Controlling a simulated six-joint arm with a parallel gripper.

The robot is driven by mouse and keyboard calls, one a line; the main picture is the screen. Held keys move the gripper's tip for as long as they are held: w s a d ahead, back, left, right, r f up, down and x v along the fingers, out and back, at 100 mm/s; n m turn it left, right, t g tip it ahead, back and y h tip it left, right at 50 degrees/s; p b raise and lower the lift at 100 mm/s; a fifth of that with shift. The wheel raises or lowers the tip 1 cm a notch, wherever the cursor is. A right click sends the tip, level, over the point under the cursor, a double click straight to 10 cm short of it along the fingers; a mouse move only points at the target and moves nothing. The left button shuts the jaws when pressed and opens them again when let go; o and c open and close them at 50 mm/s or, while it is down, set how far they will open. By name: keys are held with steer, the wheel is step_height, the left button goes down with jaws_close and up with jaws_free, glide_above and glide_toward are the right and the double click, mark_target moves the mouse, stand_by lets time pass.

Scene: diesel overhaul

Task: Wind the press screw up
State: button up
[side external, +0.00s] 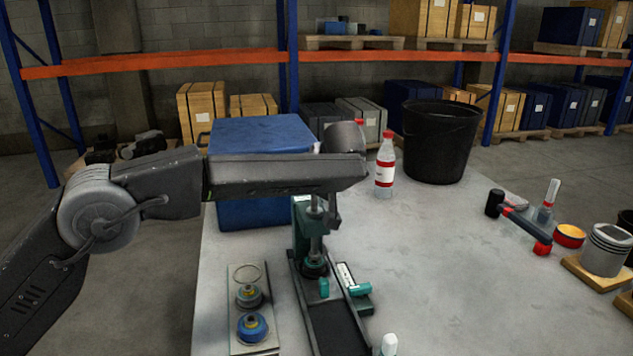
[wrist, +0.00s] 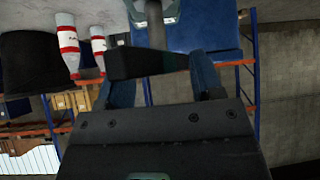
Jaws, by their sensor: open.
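The green press (side external: 300,222) stands upright on the table, at the far end of a dark rail. Its steel screw (side external: 315,218) is vertical, and its upper end is hidden behind my arm. In the wrist view the screw's shaft (wrist: 155,25) rises to a dark crossbar (wrist: 147,63). My gripper (wrist: 164,82) is open, with its two blue-grey fingers apart on either side near the crossbar. Contact between the fingers and the bar cannot be told. In the side view my gripper (side external: 334,208) hangs over the press, mostly hidden by my arm.
A blue box (side external: 255,212) stands close behind the press, with a red-and-white bottle (side external: 385,172) and a black bucket (side external: 440,140) to the right. A tray (side external: 240,335) holds round parts at front left. A hammer (side external: 520,222) lies at right. The table's middle right is clear.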

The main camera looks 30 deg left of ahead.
steer(key=c, duration=1)
steer(key=shift+d, duration=0.1)
jaws_close()
steer(key=shift+d+r, duration=0.1)
stand_by(0.4)
steer(key=shift+o, duration=2.4)
jaws_free()
steer(key=o, duration=0.5)
steer(key=v, duration=1.3)
steer(key=shift+s+r, duration=0.2)
